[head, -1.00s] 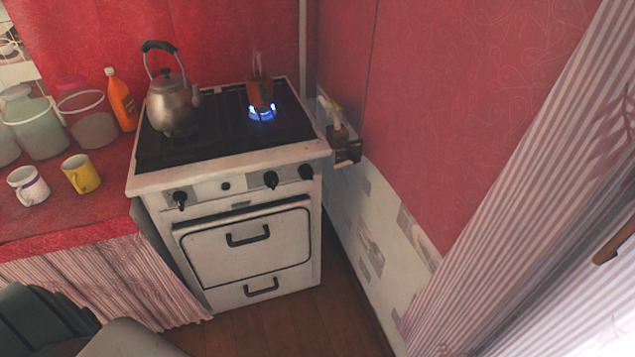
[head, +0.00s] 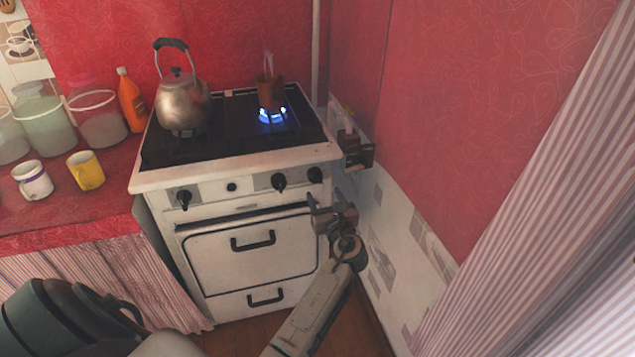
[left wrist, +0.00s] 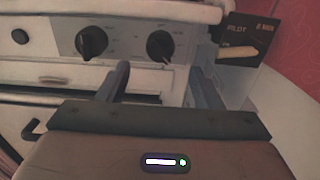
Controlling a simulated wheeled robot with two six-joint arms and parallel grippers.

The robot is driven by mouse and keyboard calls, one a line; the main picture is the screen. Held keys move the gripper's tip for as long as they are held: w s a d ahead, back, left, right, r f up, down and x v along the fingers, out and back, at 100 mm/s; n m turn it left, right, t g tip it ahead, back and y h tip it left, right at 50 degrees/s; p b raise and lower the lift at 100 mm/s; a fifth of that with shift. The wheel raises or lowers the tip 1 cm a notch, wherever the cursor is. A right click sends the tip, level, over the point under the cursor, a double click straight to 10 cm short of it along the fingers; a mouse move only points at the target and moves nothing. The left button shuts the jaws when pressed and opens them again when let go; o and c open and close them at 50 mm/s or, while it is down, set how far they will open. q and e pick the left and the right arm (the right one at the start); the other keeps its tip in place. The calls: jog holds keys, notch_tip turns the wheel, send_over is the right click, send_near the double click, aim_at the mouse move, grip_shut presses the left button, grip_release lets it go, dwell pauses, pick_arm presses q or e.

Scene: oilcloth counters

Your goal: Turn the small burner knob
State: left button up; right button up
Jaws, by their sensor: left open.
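The white stove front carries black knobs: a left knob (head: 184,198), a middle knob (head: 279,181) and a right knob (head: 315,175). I cannot tell which one belongs to the small burner. My left gripper (head: 326,202) is open and empty, just below and in front of the right knob. In the left wrist view, the right knob (left wrist: 160,46) is ahead, between the two fingers (left wrist: 158,78), apart from them. The middle knob (left wrist: 92,42) is left of them. My right gripper is not in view.
A blue flame (head: 272,115) burns under a small brown pot (head: 270,92). A kettle (head: 182,103) stands at the stove's left. Oven handles (head: 253,240) project below the knobs.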

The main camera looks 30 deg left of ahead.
aim_at(318, 182)
pick_arm(q)
jog(key=x, duration=0.7)
jog(key=shift+d, duration=0.1)
jog(key=shift+w+a+f, duration=0.1)
jog(key=shift+w+a, duration=0.05)
jog(key=shift+a, duration=0.05)
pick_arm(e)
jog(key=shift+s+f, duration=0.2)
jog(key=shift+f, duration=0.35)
pick_arm(q)
jog(key=c, duration=1)
